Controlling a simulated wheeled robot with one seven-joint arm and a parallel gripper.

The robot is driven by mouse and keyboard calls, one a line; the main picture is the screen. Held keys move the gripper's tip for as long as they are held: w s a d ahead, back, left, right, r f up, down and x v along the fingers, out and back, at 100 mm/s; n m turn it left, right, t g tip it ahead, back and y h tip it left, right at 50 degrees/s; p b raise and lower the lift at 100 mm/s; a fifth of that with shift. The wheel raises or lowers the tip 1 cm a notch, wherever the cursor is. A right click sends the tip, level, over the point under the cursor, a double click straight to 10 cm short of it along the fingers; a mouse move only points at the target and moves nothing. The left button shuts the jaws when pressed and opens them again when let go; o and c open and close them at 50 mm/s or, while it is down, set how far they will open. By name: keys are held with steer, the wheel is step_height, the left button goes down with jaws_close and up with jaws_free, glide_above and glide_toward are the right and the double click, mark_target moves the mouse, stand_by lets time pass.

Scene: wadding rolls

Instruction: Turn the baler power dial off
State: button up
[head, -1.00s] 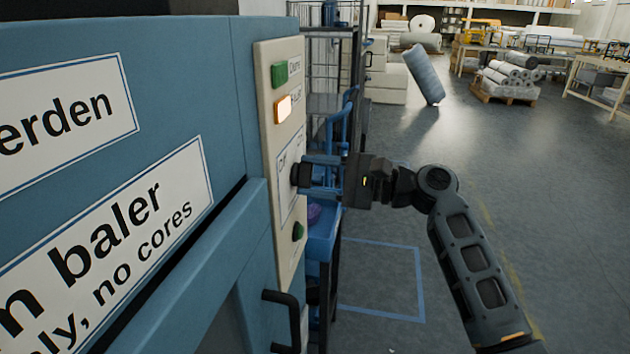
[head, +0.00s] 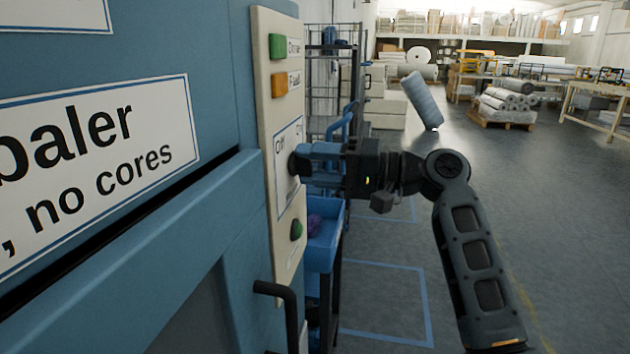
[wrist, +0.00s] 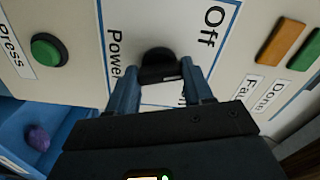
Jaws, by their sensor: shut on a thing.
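The black power dial (head: 293,164) sits on the cream control panel (head: 262,110) on the side of the blue baler (head: 220,215). My gripper (head: 305,163) reaches it from the right, its blue fingers shut on the dial.
A green button (head: 278,46) and an orange lamp (head: 279,86) are above the dial. Another green button (head: 296,230) is below. A black handle (head: 280,294) juts from the baler. A blue tray (head: 325,245) stands behind the panel. Open floor lies to the right.

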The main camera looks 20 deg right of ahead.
steer(key=n+b, duration=0.4)
steer(key=n, duration=0.1)
steer(key=shift+f, duration=0.2)
steer(key=shift+b, duration=0.3)
steer(key=o, duration=1)
steer(key=shift+r, duration=0.1)
steer(key=shift+o, duration=0.2)
steer(key=shift+d, duration=0.1)
steer(key=v, duration=0.7)
steer(key=shift+s+d, duration=0.2)
steer(key=shift+s, duration=0.05)
